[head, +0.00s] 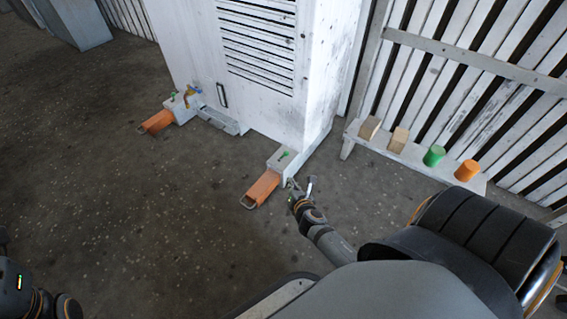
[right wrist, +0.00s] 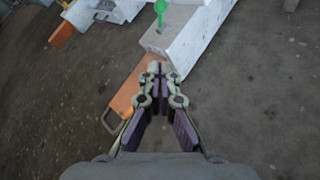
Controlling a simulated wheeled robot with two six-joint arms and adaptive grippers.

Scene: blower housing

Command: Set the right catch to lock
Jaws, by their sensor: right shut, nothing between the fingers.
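The right catch is a pale grey block (head: 285,162) at the foot of the white housing (head: 318,100), with a small green knob (head: 284,154) on top. An orange piece (head: 262,187) with a metal loop at its end sticks out of the block. In the right wrist view, the green knob (right wrist: 160,8) is at the top edge and the orange piece (right wrist: 128,92) is partly hidden behind the gripper. My right gripper (head: 296,187) is shut and empty, just right of the orange piece; its fingertips (right wrist: 157,68) point toward the block. My left gripper is out of view.
A similar left catch has an orange piece (head: 157,122) and a yellowish part (head: 189,94). A low bench (head: 350,139) at the right bears two wooden blocks, a green cylinder (head: 434,156) and an orange cylinder (head: 467,170). The floor in front is clear.

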